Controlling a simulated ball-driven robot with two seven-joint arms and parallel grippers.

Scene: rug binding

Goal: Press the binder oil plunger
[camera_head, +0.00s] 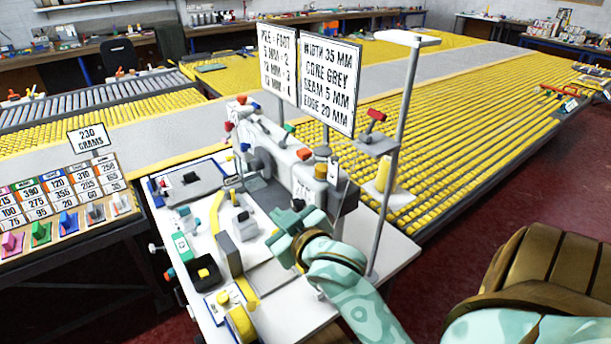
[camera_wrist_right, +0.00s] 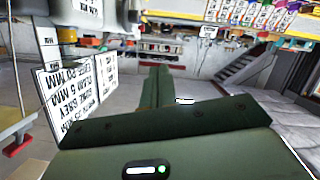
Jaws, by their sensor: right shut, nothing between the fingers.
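The binder machine (camera_head: 300,180) is white and stands on a white-topped table, with coloured knobs on its head. I cannot tell for certain which part is the oil plunger. My right gripper (camera_head: 287,219) is shut and empty, in front of the machine's right end and below the amber-topped part. Contact cannot be told. In the right wrist view, the dark green gripper (camera_wrist_right: 157,88) fills the middle and no plunger can be made out. My left gripper is not in view.
Two printed signs (camera_head: 332,83) stand behind the machine. A grey pole (camera_head: 397,150) with a shelf and a yellow cone (camera_head: 383,174) rises to its right. Small tools and a yellow tape roll (camera_head: 241,324) lie on the table's left part.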

